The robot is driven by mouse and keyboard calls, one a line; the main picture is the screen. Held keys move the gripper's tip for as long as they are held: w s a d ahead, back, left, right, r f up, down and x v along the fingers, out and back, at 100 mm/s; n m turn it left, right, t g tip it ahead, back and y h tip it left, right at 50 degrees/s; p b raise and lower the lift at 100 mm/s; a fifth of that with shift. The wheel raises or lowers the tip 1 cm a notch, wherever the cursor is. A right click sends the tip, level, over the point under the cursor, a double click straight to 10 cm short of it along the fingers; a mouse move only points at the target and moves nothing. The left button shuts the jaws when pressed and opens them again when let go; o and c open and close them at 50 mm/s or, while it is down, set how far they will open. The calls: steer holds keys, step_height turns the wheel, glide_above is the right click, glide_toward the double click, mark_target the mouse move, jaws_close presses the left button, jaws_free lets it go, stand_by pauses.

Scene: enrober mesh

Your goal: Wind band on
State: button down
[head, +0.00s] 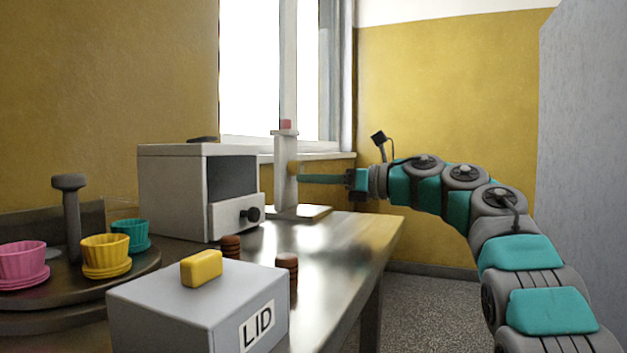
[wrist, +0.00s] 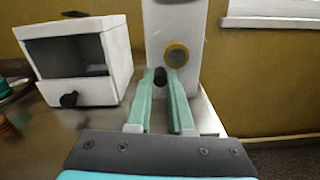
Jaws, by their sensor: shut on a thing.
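A white upright post (head: 285,170) stands on a flat base plate (head: 300,213) at the table's far end. In the wrist view, the post (wrist: 160,28) has a yellow-brown ring (wrist: 177,55) on its face. My gripper (head: 301,179) reaches in from the right with its teal fingers level, close to the post. In the wrist view, my gripper (wrist: 160,78) is shut on a small black knob (wrist: 160,77) just below and left of the ring. The fingers hide part of the post's lower face. I cannot make out a separate band.
A white box with an open dark front (head: 175,190) and black-knobbed drawer stands left of the post. Nearer are a grey LID box (head: 155,310) bearing a yellow block (head: 202,268), brown ribbed pieces (head: 231,246) and a round stand (head: 120,285) with coloured cups.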

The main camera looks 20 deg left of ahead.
mark_target(301, 157)
steer(key=m+p, duration=0.1)
steer(key=r+m+p, duration=0.1)
steer(key=m+p, duration=0.3)
steer(key=shift+s+d+r, duration=0.1)
steer(key=shift+s+r, duration=0.15)
steer(key=shift+r, duration=0.15)
steer(key=m+p, duration=0.1)
steer(key=p, duration=0.1)
steer(key=r+m+p, duration=0.1)
steer(key=m+p, duration=0.3)
steer(key=p, duration=0.1)
steer(key=shift+r, duration=0.25)
steer(key=m+p, duration=0.1)
steer(key=m, duration=0.1)
steer(key=m+p, duration=0.1)
steer(key=m, duration=0.1)
steer(key=shift+w+r+p, duration=0.15)
steer(key=shift+w+p, duration=0.1)
steer(key=shift+p, duration=0.1)
steer(key=shift+w+r+m, duration=0.15)
steer(key=shift+w+m, duration=0.05)
steer(key=shift+m, duration=1.1)
steer(key=shift+w+r+m, duration=0.1)
steer(key=shift+w+m, duration=0.1)
steer(key=shift+m, duration=1.1)
steer(key=c, duration=0.8)
jaws_free()
